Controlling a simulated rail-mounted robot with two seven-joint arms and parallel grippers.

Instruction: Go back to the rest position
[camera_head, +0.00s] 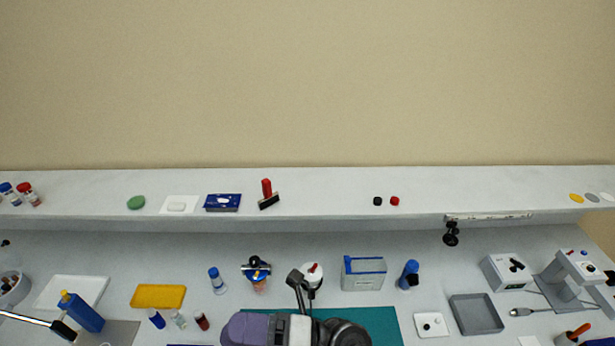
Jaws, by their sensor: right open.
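My right gripper (303,281) is at the lower middle of the head view, in front of the teal mat's back edge. Its two dark fingers are apart and I see nothing held between them. A white round bottle with a red tip (314,270) stands right beside the fingers and is partly covered by them; I cannot tell whether they touch. My purple and black wrist hides part of the teal mat (384,324). My left gripper does not show.
A clear blue-rimmed box (363,274) and blue-capped bottle (409,274) stand right of the gripper. A yellow tray (158,297) and grey tray (476,314) lie farther out. A raised shelf (320,198) runs behind, with small items.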

